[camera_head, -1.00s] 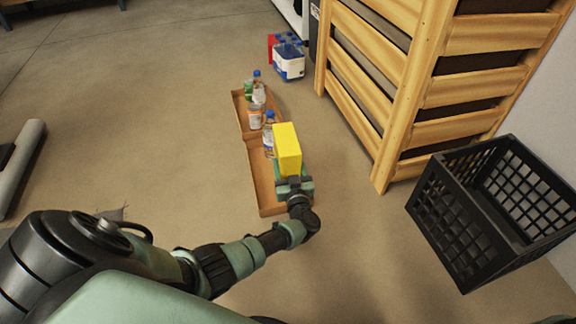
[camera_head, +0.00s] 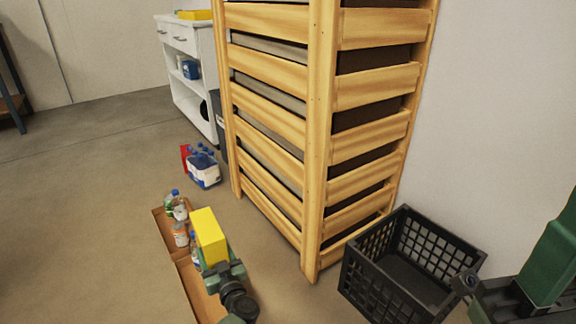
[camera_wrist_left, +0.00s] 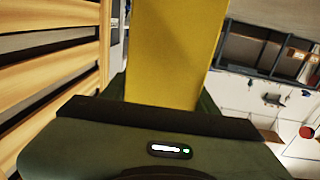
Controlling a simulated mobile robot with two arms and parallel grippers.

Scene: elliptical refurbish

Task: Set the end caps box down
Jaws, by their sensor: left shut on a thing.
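The end caps box, a plain yellow box (camera_head: 209,237), is in the grasp of my left gripper (camera_head: 222,265). In the head view the box appears above the cardboard tray (camera_head: 196,290); I cannot tell whether it touches anything below. In the left wrist view the yellow box (camera_wrist_left: 172,50) rises upright from between the fingers, which are partly hidden behind the green gripper body.
Bottles (camera_head: 180,208) and an orange-labelled container (camera_head: 181,235) stand in the trays. A bottle pack (camera_head: 203,170) sits on the floor behind. A slatted wooden rack (camera_head: 318,150) and a black crate (camera_head: 385,288) stand to the right. Floor on the left is clear.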

